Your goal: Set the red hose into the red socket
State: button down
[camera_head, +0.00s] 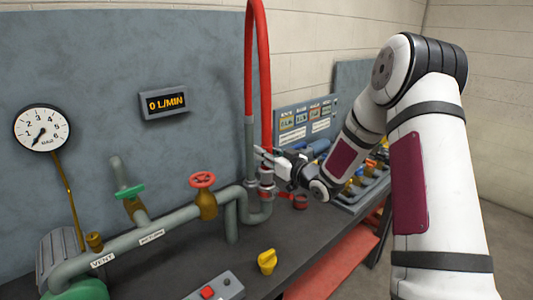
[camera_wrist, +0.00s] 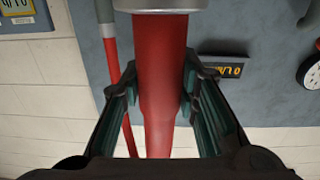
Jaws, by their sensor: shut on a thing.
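The red hose (camera_head: 264,85) rises from a grey upright pipe (camera_head: 250,145), bends over near the top and hangs down to my gripper (camera_head: 266,157). My gripper is shut around the hose near its lower end. In the wrist view the hose (camera_wrist: 162,110) sits between the two finger pads, with its metal collar (camera_wrist: 160,4) at the picture's edge. In the head view the collar is just below the fingers, directly over an upturned pipe end (camera_head: 266,193) with reddish rings, apparently the red socket. I cannot tell whether they touch. The wrist view does not show the socket.
A red ring-shaped part (camera_head: 300,202) lies on the bench right of the pipe. A red valve wheel (camera_head: 202,180) stands to the left. A yellow knob (camera_head: 267,261) and a red-button box (camera_head: 216,287) are in front. The flow display (camera_head: 165,103) reads 0 L/MIN. A parts tray (camera_head: 360,195) lies behind my arm.

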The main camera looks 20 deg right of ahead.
jog(key=shift+f+b, duration=0.95)
jog(key=shift+f, duration=1.4)
dwell(0.3)
jog(key=c, duration=1.2)
grip_release()
jog(key=shift+o, duration=0.2)
